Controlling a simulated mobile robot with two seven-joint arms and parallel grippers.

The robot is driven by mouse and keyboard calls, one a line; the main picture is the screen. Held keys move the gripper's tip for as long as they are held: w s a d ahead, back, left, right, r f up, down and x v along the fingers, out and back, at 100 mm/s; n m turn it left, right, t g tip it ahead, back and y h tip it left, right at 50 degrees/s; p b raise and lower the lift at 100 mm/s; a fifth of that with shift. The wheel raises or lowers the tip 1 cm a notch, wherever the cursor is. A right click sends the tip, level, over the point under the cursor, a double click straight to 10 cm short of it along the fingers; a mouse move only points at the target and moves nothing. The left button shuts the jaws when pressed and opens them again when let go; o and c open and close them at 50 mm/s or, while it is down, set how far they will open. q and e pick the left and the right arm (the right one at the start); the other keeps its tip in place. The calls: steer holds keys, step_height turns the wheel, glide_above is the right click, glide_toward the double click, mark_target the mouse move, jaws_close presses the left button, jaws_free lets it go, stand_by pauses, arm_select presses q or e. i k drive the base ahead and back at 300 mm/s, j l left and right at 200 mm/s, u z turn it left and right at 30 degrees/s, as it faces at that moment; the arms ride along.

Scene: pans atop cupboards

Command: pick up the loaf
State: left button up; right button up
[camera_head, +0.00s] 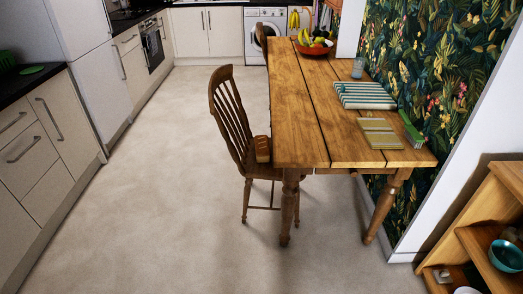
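The loaf (263,149) is a small brown block. It appears to rest on the seat of the wooden chair (228,118), close against the left edge of the wooden table (297,120). Part of the chair seat is hidden by the loaf and the table. Neither of my grippers shows in the head view, and nothing is seen touching the loaf.
The floor (150,180) left of and in front of the chair is clear. Cupboards (55,135) line the left side. The table holds a fruit bowl (313,48), a striped cloth (364,96) and a green box (410,130). Wooden shelves (485,215) stand right.

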mark_target(263, 146)
steer(key=i+j+u, duration=0.1)
steer(key=u, duration=0.8)
steer(key=i, duration=4.9)
steer(key=i+z, duration=0.15)
steer(key=z, duration=0.3)
steer(key=i+j+z, duration=0.1)
steer(key=z, duration=0.35)
steer(key=i+j+z, duration=0.15)
steer(key=z, duration=2.05)
steer(key=l+z, duration=0.1)
steer(key=z, duration=0.3)
steer(key=l+z, duration=0.1)
steer(key=z, duration=0.35)
steer(key=i+z, duration=0.15)
steer(key=z, duration=0.25)
steer(key=l+z, duration=0.15)
steer(key=z, duration=0.25)
steer(key=i+j, duration=0.05)
